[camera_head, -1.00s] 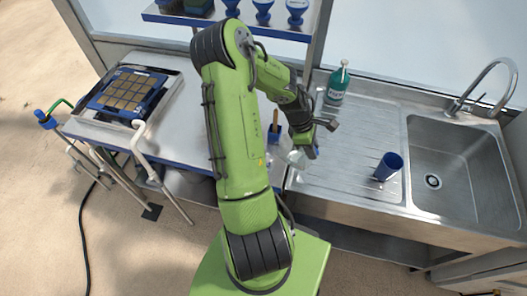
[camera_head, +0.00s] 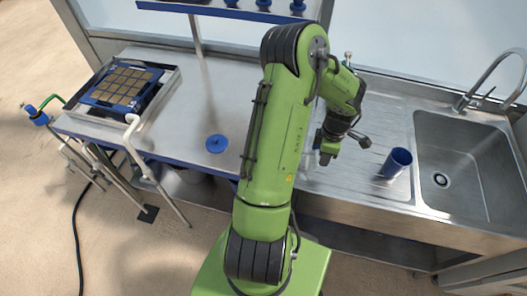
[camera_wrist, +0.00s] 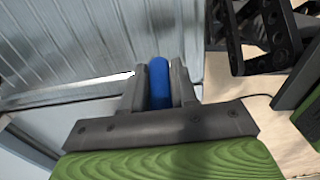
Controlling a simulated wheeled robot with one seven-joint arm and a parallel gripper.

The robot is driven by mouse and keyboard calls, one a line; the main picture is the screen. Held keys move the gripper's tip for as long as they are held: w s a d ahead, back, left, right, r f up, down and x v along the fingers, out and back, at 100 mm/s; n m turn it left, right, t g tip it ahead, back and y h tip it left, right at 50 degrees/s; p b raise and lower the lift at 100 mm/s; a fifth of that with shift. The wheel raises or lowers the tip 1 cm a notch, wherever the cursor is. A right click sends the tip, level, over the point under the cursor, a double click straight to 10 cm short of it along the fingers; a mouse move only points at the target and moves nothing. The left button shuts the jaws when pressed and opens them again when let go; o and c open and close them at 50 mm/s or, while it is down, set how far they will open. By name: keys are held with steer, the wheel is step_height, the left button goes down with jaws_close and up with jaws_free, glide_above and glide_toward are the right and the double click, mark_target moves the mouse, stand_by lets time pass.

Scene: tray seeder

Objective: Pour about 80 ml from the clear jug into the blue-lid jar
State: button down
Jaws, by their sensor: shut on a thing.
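My gripper (camera_head: 328,157) is above the drainboard, left of the sink. In the wrist view its fingers (camera_wrist: 160,88) are shut on a blue upright bar (camera_wrist: 160,82), which looks like the jug's handle. A pale, see-through shape, seemingly the clear jug (camera_head: 309,168), shows faintly at the gripper's left, partly behind my arm. Its water level and tilt cannot be told. A round blue lid (camera_head: 217,143) is on the steel table, left of my arm. I cannot tell whether it lies flat or sits on a jar; no jar body is clear.
A dark blue cup (camera_head: 396,163) stands on the drainboard (camera_head: 372,180), right of my gripper, beside the sink (camera_head: 455,165). A seed tray (camera_head: 128,84) is at the table's left. A shelf (camera_head: 225,12) with blue items crosses the back.

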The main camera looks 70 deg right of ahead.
steer(key=shift+s+d+f+t+b, duration=0.1)
steer(key=shift+s+f+t+b, duration=0.75)
steer(key=shift+s+t+b, duration=0.3)
steer(key=shift+s+f+t+y+b, duration=0.3)
steer(key=shift+f+t+b, duration=0.35)
steer(key=shift+t, duration=0.4)
steer(key=shift+w+d, duration=0.1)
stand_by(0.5)
